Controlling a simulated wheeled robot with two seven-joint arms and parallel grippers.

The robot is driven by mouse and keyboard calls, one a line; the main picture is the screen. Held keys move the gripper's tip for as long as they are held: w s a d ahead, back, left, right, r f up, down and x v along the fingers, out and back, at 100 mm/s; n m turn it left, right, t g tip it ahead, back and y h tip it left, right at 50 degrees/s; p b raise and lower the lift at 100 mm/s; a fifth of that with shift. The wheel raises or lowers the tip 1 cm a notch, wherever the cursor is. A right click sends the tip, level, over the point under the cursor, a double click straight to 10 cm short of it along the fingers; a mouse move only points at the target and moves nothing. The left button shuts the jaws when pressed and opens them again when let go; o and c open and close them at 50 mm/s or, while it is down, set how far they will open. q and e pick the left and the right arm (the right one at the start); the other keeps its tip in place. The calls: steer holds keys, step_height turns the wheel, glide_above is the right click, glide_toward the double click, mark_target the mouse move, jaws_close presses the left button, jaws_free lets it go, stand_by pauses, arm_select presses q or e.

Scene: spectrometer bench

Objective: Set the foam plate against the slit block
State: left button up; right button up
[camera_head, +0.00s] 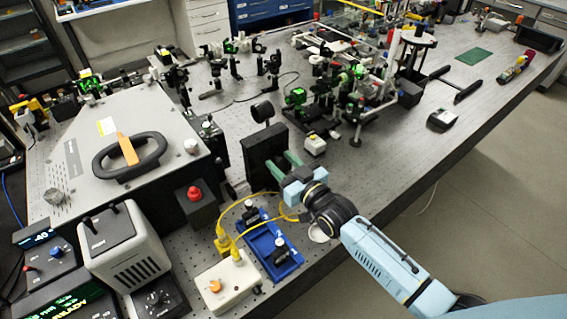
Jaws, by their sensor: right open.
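A dark upright rectangular plate (263,148), which looks like the foam plate, stands on the perforated bench near the middle of the camera_head view. My right gripper (281,166) comes in from the lower right. Its two greenish fingers are apart and point at the plate's right side and lower part; I cannot tell whether they touch it. A black block (213,143) stands to the left of the plate, beside the large grey case, and may be the slit block. A gap shows between it and the plate. My left gripper is not in view.
The grey case (140,140) with a black handle fills the left. A blue tray (270,248), a white box (227,283) and yellow cables lie below the plate. A round dark disc on a post (262,111) stands behind it, with optics further back.

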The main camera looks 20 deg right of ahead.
mark_target(256, 166)
jaws_close()
steer(key=a, duration=0.1)
steer(key=s+a+p, duration=0.1)
steer(key=a, duration=0.1)
steer(key=s+a, duration=0.1)
steer(key=a, duration=0.1)
steer(key=shift+a+p, duration=0.1)
steer(key=shift+p, duration=0.25)
jaws_free()
steer(key=shift+a, duration=0.1)
